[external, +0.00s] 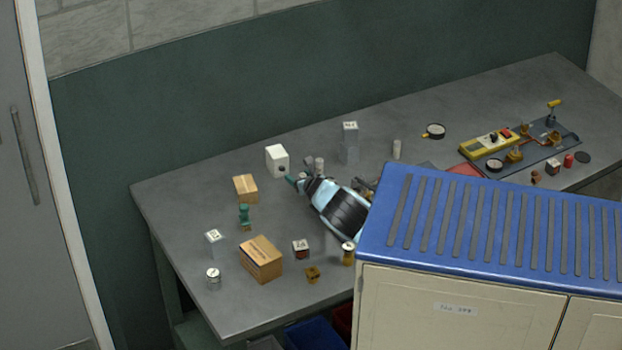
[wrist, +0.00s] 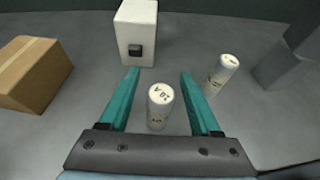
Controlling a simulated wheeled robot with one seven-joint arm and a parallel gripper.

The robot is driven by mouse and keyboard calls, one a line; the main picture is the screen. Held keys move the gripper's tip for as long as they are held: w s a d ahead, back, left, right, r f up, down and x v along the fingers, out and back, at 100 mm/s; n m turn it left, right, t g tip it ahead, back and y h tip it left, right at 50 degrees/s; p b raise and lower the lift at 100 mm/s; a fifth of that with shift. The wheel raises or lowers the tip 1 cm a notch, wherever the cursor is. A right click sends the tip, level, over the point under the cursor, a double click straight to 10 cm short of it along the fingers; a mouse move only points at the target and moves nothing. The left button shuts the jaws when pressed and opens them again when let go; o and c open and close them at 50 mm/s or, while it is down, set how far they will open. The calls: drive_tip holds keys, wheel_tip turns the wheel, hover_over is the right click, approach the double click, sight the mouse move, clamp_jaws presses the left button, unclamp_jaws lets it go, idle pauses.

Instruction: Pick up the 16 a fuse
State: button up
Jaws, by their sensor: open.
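My gripper (wrist: 160,73) is open, its two teal fingers spread low over the table; in the external view it (external: 299,172) points toward the white box. An upright pale cylindrical fuse (wrist: 159,106) stands between the fingers, apart from both; its top label appears to read 20 A. A second pale fuse (wrist: 222,74) stands just outside the right finger, also visible in the external view (external: 319,165); its label is too small to read. I cannot tell for sure which one is the 16 A fuse.
A white box (wrist: 136,33) with a dark knob stands ahead, a cardboard box (wrist: 31,76) to the left. A grey block (wrist: 280,65) is at the right. Another pale cylinder (external: 397,149) stands farther right. A blue-topped cabinet (external: 490,230) hides part of the table.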

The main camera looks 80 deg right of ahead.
clamp_jaws()
idle(0.5)
